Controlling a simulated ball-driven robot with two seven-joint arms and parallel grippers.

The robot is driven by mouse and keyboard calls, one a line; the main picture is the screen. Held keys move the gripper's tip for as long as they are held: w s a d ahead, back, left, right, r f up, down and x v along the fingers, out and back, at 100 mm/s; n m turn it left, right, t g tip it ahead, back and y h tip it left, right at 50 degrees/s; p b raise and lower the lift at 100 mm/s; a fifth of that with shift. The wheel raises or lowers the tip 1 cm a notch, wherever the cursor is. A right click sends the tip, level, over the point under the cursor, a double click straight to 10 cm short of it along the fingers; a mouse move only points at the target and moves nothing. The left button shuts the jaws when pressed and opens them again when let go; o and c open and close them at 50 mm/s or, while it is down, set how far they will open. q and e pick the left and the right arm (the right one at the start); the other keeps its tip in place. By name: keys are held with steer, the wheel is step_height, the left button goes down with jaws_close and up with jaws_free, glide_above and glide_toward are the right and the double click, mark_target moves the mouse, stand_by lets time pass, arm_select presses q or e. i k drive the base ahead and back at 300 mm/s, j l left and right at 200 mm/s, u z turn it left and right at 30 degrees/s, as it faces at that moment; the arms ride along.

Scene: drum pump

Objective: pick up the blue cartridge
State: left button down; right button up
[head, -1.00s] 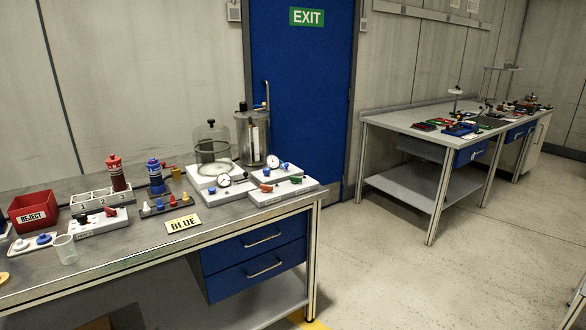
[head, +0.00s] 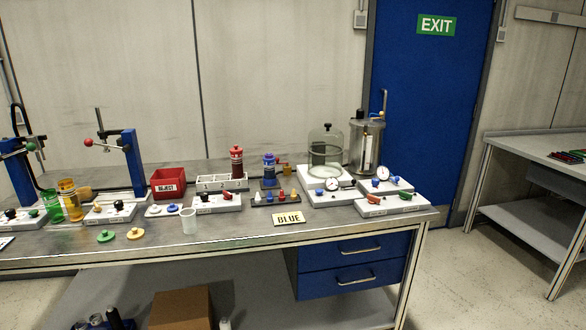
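The blue cartridge (head: 269,170) stands upright on the workbench, behind a small dark rack of coloured pegs (head: 275,197). It has a blue cap and a dark, partly see-through body. A similar red cartridge (head: 237,163) stands upright to its left in a white numbered rack (head: 221,183). A yellow sign reading BLUE (head: 289,218) lies near the bench's front edge. Neither of my grippers shows in the head view.
A red REJECT bin (head: 168,183), a clear beaker (head: 188,221) and blue presses (head: 133,163) stand to the left. A glass bell jar (head: 325,153) and a metal vessel (head: 366,148) stand to the right. The bench's front strip is mostly clear.

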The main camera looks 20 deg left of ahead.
mark_target(269, 167)
steer(key=u, duration=0.7)
